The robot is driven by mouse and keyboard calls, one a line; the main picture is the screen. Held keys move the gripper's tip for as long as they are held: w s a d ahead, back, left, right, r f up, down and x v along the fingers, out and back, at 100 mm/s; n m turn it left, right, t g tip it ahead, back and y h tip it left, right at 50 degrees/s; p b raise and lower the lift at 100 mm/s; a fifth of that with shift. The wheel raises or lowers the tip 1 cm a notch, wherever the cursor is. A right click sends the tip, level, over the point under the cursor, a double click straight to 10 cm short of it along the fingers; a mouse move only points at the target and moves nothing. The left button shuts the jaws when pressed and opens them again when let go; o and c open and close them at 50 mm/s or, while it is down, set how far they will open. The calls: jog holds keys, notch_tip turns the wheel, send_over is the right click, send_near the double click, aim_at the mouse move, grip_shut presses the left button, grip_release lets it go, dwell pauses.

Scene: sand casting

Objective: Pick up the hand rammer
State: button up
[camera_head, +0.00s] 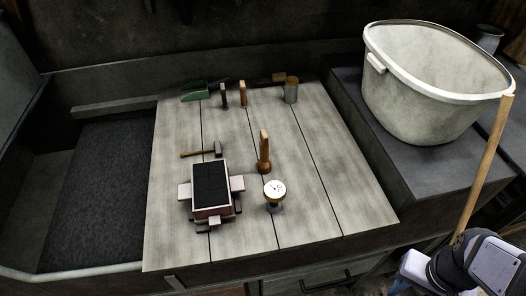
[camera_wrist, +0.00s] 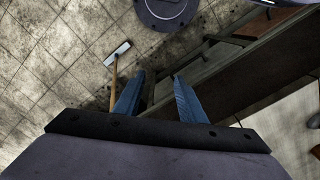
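A wooden tool (camera_head: 264,155) with an upright handle and a wider, darker base stands on the plank tabletop (camera_head: 325,200), right of the middle mould box. It looks like the hand rammer. A smaller upright wooden piece (camera_head: 243,94) stands at the back of the table. My gripper (camera_wrist: 159,75) shows in the wrist view with its two blue fingers apart and nothing between them. It points at the floor, away from the tabletop. In the head view my arm is at the lower right, and the fingers cannot be made out.
A mould box with black sand (camera_head: 210,186), a round dial piece (camera_head: 274,190), a hammer (camera_head: 205,152), a green scoop (camera_head: 194,91) and a grey cylinder (camera_head: 291,90) are on the table. A large pale bucket (camera_head: 420,95) and long wooden pole (camera_head: 484,170) stand right. The table's front right is clear.

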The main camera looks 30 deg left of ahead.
aim_at(266, 152)
jog(key=shift+o, duration=0.5)
